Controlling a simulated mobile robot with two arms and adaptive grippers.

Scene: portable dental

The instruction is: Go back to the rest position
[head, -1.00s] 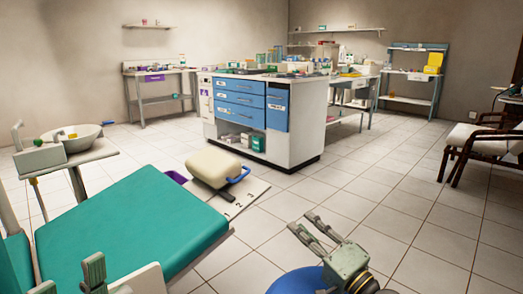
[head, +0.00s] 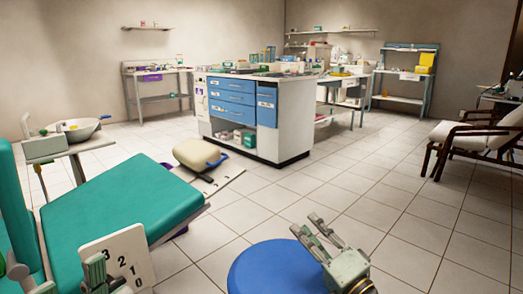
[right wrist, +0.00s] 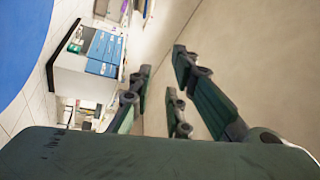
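My right gripper (head: 310,226) shows at the lower middle of the head view, over the blue round stool seat (head: 268,268). Its fingers are apart with nothing between them. In the right wrist view the fingers (right wrist: 160,95) also stand apart and empty, with floor and wall beyond. Parts of my left gripper (head: 95,270) show at the lower left edge of the head view, in front of a white numbered plate (head: 125,255). Most of it is cut off, so its opening is unclear.
The teal dental chair (head: 125,210) fills the left, with a cream cushioned piece (head: 195,152) at its far end. A basin (head: 80,130) stands behind it. A cabinet island (head: 290,120) is ahead, and a wooden armchair (head: 475,140) is at right. Tiled floor (head: 370,200) is clear between.

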